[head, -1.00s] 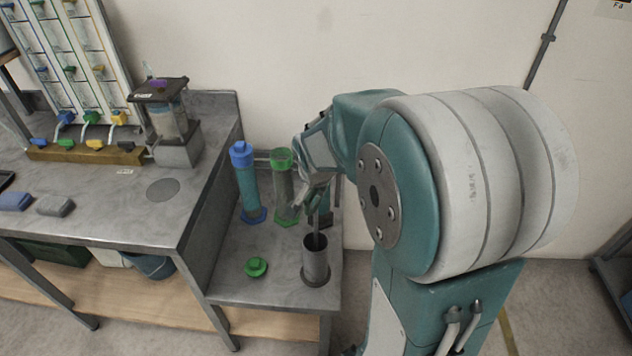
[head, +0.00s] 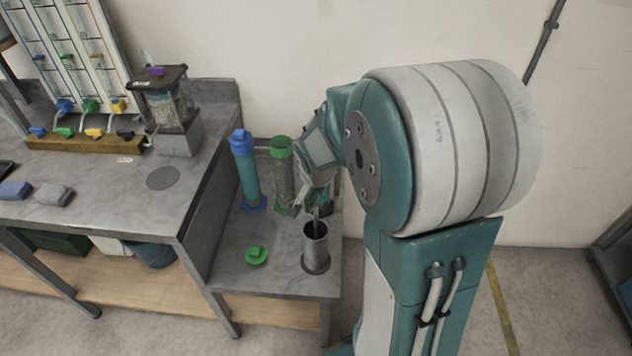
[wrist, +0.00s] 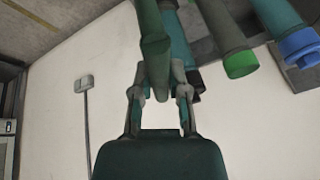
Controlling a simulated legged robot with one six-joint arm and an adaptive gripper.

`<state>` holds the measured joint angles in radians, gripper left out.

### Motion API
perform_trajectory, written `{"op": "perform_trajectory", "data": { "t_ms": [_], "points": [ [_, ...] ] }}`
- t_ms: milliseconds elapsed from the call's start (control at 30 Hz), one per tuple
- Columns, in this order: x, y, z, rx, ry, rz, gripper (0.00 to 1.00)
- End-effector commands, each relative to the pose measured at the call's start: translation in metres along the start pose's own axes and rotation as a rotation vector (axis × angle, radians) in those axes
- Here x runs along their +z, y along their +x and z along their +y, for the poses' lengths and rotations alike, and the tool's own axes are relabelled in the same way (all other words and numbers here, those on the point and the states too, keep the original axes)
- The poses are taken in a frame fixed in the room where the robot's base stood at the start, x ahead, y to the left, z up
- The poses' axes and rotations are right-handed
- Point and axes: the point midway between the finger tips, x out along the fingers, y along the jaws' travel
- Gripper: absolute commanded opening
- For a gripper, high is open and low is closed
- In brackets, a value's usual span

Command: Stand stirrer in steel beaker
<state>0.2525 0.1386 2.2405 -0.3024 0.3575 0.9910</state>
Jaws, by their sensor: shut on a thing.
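The steel beaker (head: 316,256) is a grey metal cylinder standing upright near the front right of the low bench. My gripper (head: 314,198) is just above its mouth, pointing down. It is shut on the stirrer, whose thin grey shaft (head: 317,214) shows below the fingers and runs down to the beaker's mouth. How deep the tip sits inside is hidden. In the wrist view, the stirrer's dark green handle (wrist: 154,45) lies between the fingers of my gripper (wrist: 160,88). The beaker cannot be made out there.
A blue-capped cylinder (head: 246,174) and a green-capped cylinder (head: 282,178) stand behind the beaker, the green one close to my gripper. A green lid (head: 256,256) lies left of the beaker. The higher worktop (head: 120,205) is at left, a wall behind.

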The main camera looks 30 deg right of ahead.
Motion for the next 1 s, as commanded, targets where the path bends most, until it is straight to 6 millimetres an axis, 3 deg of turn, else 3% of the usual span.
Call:
{"op": "perform_trajectory", "data": {
  "t_ms": [333, 367, 433, 833, 1000],
  "points": [
    [0.003, 0.006, 0.001, -0.001, 0.0, 0.0, 0.0],
    [0.003, 0.006, 0.001, -0.001, 0.0, 0.0, 0.29],
    [0.003, 0.006, 0.001, -0.001, 0.0, 0.0, 0.6],
    [0.003, 0.005, 0.001, -0.001, 0.0, 0.0, 0.6],
    [0.002, -0.012, 0.001, -0.003, 0.0, 0.003, 0.6]
  ]
}}
